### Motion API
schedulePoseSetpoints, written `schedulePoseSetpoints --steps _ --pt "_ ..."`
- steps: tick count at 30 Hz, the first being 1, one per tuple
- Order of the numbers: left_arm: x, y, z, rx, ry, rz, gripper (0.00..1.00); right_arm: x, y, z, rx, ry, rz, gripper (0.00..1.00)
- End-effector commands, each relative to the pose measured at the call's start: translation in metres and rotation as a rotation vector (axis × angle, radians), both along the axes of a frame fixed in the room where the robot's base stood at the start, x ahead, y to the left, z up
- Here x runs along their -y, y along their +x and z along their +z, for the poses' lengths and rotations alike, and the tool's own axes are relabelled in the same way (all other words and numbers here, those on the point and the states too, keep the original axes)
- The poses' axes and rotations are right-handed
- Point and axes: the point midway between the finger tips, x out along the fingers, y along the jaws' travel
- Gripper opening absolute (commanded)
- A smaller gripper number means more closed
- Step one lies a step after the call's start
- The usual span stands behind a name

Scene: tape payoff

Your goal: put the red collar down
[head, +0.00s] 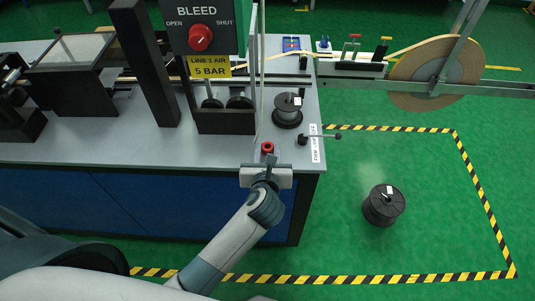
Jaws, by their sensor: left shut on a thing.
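The red collar (267,147) is a small red ring at the front right of the grey bench top, near the bench's front edge. My left gripper (267,157) reaches in from below and is shut on the collar. Whether the collar touches the bench top or hangs a little above it, I cannot tell. The gripper's fingers are small and partly hidden by its wide grey body. My right gripper is not in view.
A bleed panel (200,30) rises behind. Another black spool (384,206) stands on the green floor inside striped tape. A large tape reel (408,72) hangs at right.

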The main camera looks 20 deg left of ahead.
Motion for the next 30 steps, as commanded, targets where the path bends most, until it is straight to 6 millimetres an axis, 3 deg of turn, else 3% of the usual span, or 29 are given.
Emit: schedulePoseSetpoints --steps 12,13,15,30 --pt "0.0000 0.0000 -0.0030 0.000 0.000 0.000 0.06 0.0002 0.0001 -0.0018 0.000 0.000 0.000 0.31" --pt "0.0000 0.0001 -0.0025 0.000 0.000 0.000 0.33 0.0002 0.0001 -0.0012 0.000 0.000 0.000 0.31" --pt "0.0000 0.0001 -0.0022 0.000 0.000 0.000 0.47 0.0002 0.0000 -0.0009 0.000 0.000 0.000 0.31" --pt "0.0023 -0.0055 0.0020 0.001 -0.001 -0.001 0.47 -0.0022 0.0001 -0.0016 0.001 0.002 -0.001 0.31"
